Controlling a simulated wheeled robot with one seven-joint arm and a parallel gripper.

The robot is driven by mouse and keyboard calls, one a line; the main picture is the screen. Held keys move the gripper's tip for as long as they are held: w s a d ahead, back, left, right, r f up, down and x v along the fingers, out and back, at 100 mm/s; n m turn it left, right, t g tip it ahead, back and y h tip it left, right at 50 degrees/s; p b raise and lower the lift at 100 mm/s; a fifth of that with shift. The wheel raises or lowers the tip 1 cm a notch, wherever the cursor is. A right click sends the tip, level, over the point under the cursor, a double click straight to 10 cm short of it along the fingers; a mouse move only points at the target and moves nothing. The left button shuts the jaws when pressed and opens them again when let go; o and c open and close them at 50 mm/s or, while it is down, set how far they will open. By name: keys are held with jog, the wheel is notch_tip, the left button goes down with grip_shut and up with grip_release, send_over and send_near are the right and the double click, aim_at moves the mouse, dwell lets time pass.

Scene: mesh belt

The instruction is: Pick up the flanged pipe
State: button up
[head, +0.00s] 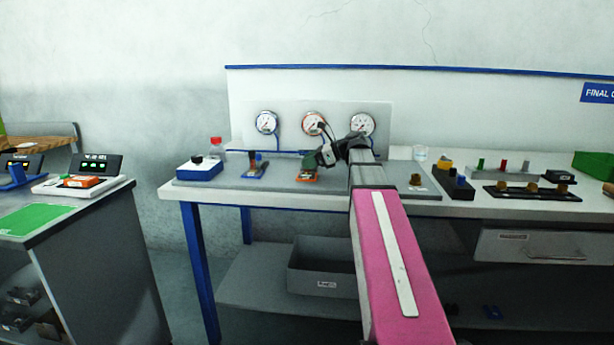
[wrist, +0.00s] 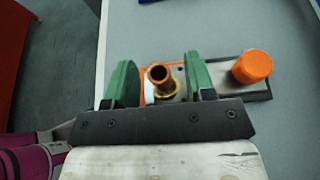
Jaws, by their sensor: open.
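The flanged pipe (wrist: 161,80) shows in the wrist view as a copper tube with an open top end and a brass-coloured flange below. It stands on a small fixture plate and lies between the two green fingers of my gripper (wrist: 160,63). The fingers are open, with a gap visible on each side of the tube. In the head view my gripper (head: 311,161) is over the left part of the bench, above a small orange fixture (head: 307,176). I cannot make out the pipe itself there.
An orange knob (wrist: 252,66) stands right of the pipe in the wrist view. In the head view, a blue box (head: 200,171) and a blue fixture (head: 254,170) stand left of my gripper. Gauges (head: 313,124) are behind it. A black tray (head: 530,193) is at right.

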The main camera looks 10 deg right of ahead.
grip_shut()
jog(key=shift+r, duration=0.15)
notch_tip(320, 180, up, 4)
jog(key=shift+r, duration=0.15)
jog(key=s+a+r, duration=0.6)
jog(key=s+a, duration=0.2)
jog(key=shift+s+r, duration=0.25)
